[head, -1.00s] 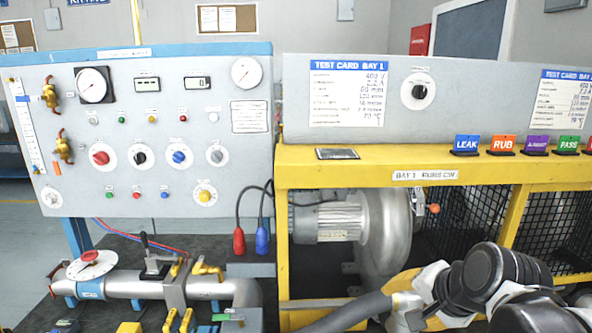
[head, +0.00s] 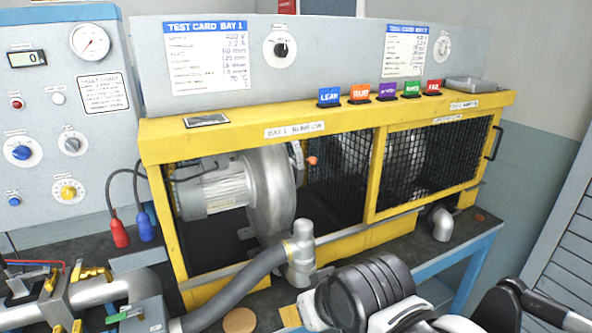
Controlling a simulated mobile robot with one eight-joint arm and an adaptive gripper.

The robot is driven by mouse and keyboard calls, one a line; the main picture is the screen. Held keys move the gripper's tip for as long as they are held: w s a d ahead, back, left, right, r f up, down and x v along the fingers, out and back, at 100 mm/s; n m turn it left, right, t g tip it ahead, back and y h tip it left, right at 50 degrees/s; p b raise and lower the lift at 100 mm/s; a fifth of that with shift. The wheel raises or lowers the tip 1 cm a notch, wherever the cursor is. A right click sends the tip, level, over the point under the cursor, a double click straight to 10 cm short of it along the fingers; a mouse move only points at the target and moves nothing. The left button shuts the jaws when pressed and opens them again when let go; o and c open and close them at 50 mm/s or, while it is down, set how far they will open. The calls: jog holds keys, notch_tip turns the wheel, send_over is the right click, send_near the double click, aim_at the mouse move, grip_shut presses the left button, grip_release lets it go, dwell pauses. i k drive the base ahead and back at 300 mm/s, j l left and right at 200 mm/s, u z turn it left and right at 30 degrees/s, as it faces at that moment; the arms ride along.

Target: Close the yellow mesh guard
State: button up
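The yellow mesh guard (head: 371,176) is a yellow-framed panel of black mesh on the front of the yellow bench housing in the head view. It stands in front of the right-hand bay, with a dark handle (head: 494,142) at its right end. The left bay's front is open around the grey blower (head: 270,190). More black mesh shows to the right of the blower; I cannot tell whether it is a divider or part of the guard. Parts of my arm show at the bottom right, apart from the guard in the picture. My gripper's fingers are not in view.
A grey hose (head: 235,290) runs to a metal elbow (head: 300,253) in front of the left bay. A pipe stub (head: 440,222) stands before the right bay. Coloured tags (head: 387,91) and a grey tray (head: 470,85) sit on the ledge. Floor shows at right.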

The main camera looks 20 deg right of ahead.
aim_at(371, 217)
jog(key=l+z, duration=0.1)
jog(key=z, duration=0.4)
jog(key=l+z, duration=0.1)
jog(key=z, duration=0.35)
jog(key=l+z, duration=0.1)
jog(key=z, duration=0.4)
jog(key=i+l, duration=0.4)
jog(key=l, duration=0.2)
jog(key=i+l+z, duration=0.15)
jog(key=i+l, duration=0.25)
jog(key=l, duration=0.25)
jog(key=i+l, duration=0.4)
jog(key=l, duration=0.15)
jog(key=l+z, duration=0.05)
